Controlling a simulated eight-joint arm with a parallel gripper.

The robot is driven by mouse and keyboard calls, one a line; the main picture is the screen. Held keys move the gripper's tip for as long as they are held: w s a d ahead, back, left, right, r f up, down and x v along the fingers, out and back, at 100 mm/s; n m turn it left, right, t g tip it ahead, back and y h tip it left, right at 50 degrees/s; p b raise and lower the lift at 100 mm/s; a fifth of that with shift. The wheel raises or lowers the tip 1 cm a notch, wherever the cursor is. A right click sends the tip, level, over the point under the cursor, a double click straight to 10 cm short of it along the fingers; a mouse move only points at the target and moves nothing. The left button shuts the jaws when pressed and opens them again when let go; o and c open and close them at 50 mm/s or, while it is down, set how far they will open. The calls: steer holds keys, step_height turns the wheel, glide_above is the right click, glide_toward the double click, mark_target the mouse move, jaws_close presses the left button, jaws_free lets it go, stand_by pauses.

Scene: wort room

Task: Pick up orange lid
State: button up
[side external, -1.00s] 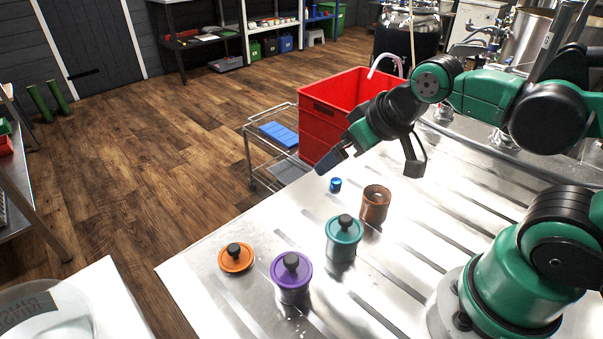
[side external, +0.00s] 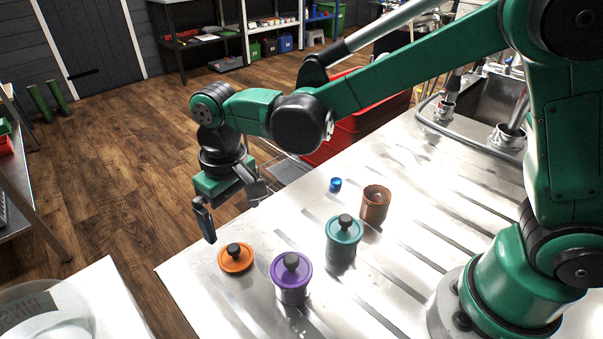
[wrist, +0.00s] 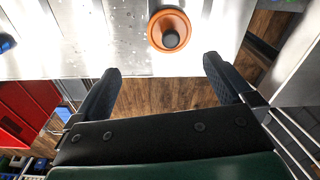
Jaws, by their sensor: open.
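The orange lid (side external: 236,259) lies flat near the left edge of the metal table, its dark round knob facing up. In the wrist view the lid (wrist: 169,30) shows at the top, beyond and between my fingertips. My gripper (side external: 231,215) is open and empty, pointing down above the table's far left edge. It is up and behind the lid in the side view, apart from it. In the wrist view both fingers of my gripper (wrist: 162,75) are spread, with the floor visible between them.
A purple-lidded pot (side external: 291,277) stands right of the orange lid. A teal-lidded pot (side external: 343,240), an open brown pot (side external: 375,205) and a small blue object (side external: 336,184) stand farther right. A red crate (side external: 335,147) is behind the table. The tabletop (side external: 200,262) left of the lid is clear.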

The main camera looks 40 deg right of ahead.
mark_target(230, 246)
steer(key=shift+a+f+g, duration=0.3)
steer(key=shift+a+f, duration=0.45)
steer(key=shift+f, duration=2.85)
steer(key=c, duration=1.1)
steer(key=shift+r, duration=0.15)
